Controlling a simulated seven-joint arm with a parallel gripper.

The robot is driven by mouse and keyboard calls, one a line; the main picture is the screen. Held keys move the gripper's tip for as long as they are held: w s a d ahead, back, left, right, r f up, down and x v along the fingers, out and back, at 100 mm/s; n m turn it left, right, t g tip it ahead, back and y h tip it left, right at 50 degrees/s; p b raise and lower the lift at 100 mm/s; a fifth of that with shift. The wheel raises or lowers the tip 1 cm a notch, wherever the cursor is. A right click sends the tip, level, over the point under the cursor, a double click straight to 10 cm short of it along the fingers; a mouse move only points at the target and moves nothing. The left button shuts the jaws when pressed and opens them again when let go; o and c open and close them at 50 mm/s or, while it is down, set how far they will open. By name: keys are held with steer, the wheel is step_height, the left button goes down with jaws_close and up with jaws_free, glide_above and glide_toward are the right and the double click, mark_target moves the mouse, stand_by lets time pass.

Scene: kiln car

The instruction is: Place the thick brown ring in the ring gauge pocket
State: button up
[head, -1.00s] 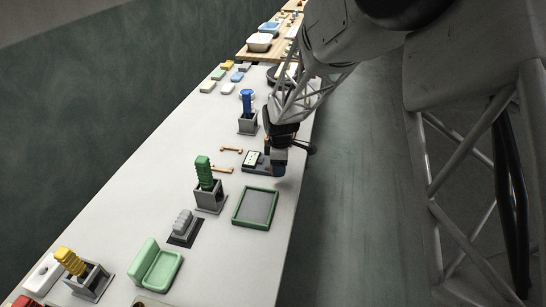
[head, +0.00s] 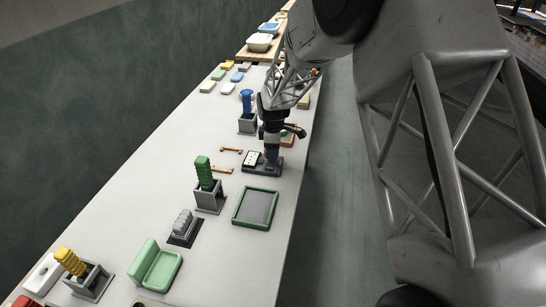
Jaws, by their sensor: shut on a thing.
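My gripper (head: 271,157) points down at the right part of a dark grey block with a white dotted card (head: 252,158), which looks like the ring gauge. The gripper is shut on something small. The thick brown ring cannot be made out; the fingers and the small scale hide what is between them. The pocket is also hidden behind the fingertips, so I cannot tell whether the held thing touches it.
A green-rimmed tray (head: 255,208) lies just in front of the gauge. Two orange-brown handled pieces, one of them here (head: 231,150), lie to its left. A green stack in a grey holder (head: 209,198) and a blue one (head: 247,122) stand nearby. The right table edge is close.

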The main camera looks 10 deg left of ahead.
mark_target(273, 164)
steer(key=shift+f, duration=1.8)
steer(key=shift+f, duration=0.15)
steer(key=shift+f, duration=0.25)
